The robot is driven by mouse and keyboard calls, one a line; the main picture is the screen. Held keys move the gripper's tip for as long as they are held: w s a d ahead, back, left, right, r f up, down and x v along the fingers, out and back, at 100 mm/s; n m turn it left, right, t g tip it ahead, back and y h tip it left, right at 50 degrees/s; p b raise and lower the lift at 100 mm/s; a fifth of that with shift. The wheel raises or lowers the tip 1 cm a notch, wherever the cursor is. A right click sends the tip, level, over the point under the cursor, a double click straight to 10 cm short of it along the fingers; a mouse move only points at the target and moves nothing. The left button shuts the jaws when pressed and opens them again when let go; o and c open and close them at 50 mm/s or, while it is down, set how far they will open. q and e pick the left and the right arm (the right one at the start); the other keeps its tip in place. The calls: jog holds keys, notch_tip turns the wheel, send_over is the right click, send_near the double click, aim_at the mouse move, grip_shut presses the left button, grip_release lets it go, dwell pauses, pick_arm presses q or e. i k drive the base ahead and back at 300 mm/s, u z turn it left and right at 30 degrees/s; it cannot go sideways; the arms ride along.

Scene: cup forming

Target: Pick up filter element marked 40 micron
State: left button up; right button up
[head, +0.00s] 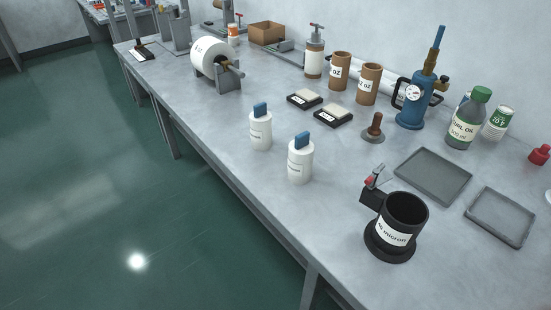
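A black cylindrical cup (405,212) with an open top stands upright on a round black base near the table's front right. Its white label ends in "micron"; the number is hard to read. Two white cylinders with blue tabs on top stand upright left of it, a nearer one (300,160) and a farther one (260,129). Their labels are too small to read, so I cannot tell which piece is marked 40 micron. Neither of my grippers is in view.
A grey tray (433,176) and a second tray (500,217) lie right of the cup. A small red-tipped clamp (373,179) rises behind it. A brown-handled stamp (375,128), blue pump (412,105) and green-capped bottle (469,122) stand farther back.

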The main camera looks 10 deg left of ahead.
aim_at(301, 156)
jog(key=z, duration=2.8)
jog(key=k, duration=1.25)
jog(key=u, duration=1.55)
jog(key=i, duration=0.65)
jog(key=z, duration=0.2)
